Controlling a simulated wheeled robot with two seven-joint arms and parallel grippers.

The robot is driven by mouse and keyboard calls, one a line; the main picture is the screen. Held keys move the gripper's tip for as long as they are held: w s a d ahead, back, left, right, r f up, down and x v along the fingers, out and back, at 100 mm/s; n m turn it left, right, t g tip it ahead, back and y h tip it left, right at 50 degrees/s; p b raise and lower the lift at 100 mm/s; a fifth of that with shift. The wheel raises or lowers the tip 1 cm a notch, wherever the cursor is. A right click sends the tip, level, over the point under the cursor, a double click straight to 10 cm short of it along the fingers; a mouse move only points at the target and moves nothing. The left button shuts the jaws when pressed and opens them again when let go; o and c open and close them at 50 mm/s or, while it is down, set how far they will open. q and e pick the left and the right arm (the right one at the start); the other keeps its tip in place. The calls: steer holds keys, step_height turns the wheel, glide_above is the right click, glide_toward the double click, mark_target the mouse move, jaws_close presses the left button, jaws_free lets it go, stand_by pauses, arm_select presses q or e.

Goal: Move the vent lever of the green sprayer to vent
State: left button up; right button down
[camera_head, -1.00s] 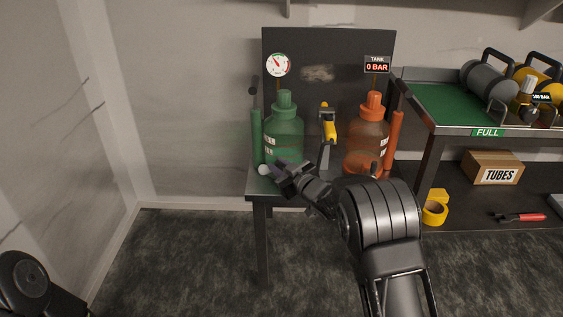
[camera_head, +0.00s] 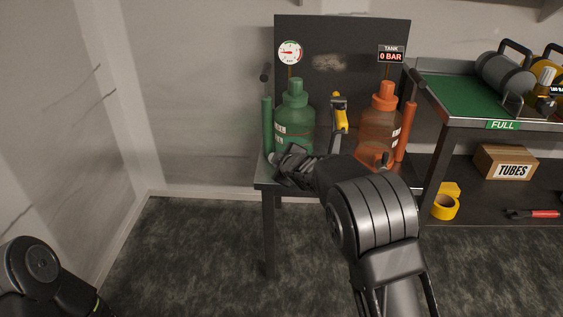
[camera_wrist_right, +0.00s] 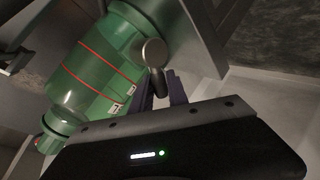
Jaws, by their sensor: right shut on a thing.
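The green sprayer (camera_head: 293,120) stands upright at the left of a small dark bench, and its body also shows tilted in the right wrist view (camera_wrist_right: 90,75). Its vent lever, with a round metal knob (camera_wrist_right: 153,52), sticks out low on the sprayer. My right gripper (camera_wrist_right: 163,88) is shut on the lever just below the knob. In the head view the right gripper (camera_head: 283,166) is low against the sprayer's front and hides most of the lever. A round gauge (camera_head: 290,53) above the sprayer has its needle pointing left. My left gripper is out of view.
A yellow-handled nozzle (camera_head: 340,113) is between the sprayers. A shelf unit (camera_head: 463,125) stands to the right. The floor left of the bench is clear.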

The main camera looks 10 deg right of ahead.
stand_by(0.4)
steer(key=c, duration=1.3)
jaws_free()
steer(key=v, duration=0.7)
steer(key=shift+s+r+p, duration=0.15)
steer(key=shift+s+p, duration=0.2)
